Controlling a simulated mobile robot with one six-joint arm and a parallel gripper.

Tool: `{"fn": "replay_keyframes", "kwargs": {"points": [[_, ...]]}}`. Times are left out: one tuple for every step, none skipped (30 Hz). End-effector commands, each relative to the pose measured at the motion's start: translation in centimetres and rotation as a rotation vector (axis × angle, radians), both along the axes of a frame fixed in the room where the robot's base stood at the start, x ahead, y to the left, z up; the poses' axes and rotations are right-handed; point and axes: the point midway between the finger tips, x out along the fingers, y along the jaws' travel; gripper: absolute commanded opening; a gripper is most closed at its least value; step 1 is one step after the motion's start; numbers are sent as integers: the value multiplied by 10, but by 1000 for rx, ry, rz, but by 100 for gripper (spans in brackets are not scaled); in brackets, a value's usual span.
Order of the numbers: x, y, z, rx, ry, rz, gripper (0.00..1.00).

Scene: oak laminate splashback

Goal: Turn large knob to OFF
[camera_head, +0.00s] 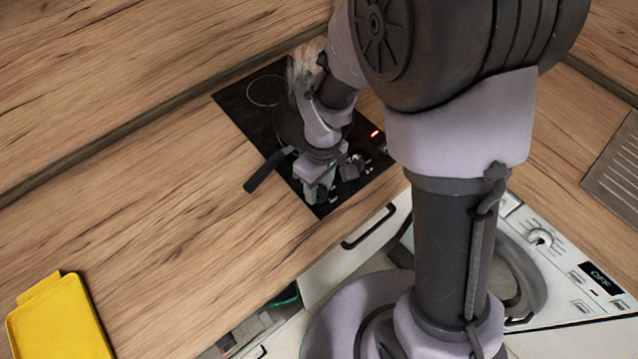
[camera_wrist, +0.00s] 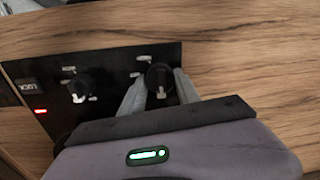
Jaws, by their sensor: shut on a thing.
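In the wrist view, my gripper (camera_wrist: 158,84) is shut on a round black knob (camera_wrist: 159,75) near the right end of the black cooktop panel (camera_wrist: 110,62), with one finger on each side. A pale pointer shows at the knob's lower edge. A second black knob (camera_wrist: 82,86) of similar look sits to the left, apart from my gripper. In the head view, my gripper (camera_head: 318,190) is at the near edge of the black cooktop (camera_head: 235,103). It hides the held knob there. I cannot read the dial labels.
A pan handle (camera_head: 266,172) sticks out left of my arm, and pale smoke or steam (camera_head: 304,68) rises behind. A red light (camera_head: 376,133) glows on the cooktop. A yellow board (camera_head: 58,322) lies at lower left. A white appliance (camera_head: 560,262) stands at lower right.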

Motion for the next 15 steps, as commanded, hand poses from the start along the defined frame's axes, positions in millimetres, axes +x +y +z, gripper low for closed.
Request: {"fn": "replay_keyframes", "kwargs": {"points": [[0,0,1,0,0,12,0],[0,0,1,1,-1,19,0],[0,0,0,0,0,29,0],[0,0,0,1,-1,34,0],[0,0,0,1,-1,38,0],[0,0,0,0,0,43,0],[0,0,0,0,0,46,0],[0,0,0,1,-1,49,0],[0,0,0,1,-1,51,0],[0,0,0,1,-1,53,0],[0,0,0,1,-1,54,0],[0,0,0,1,-1,54,0],[0,0,0,1,-1,55,0],[0,0,0,1,-1,55,0],[0,0,0,1,-1,55,0]]}}
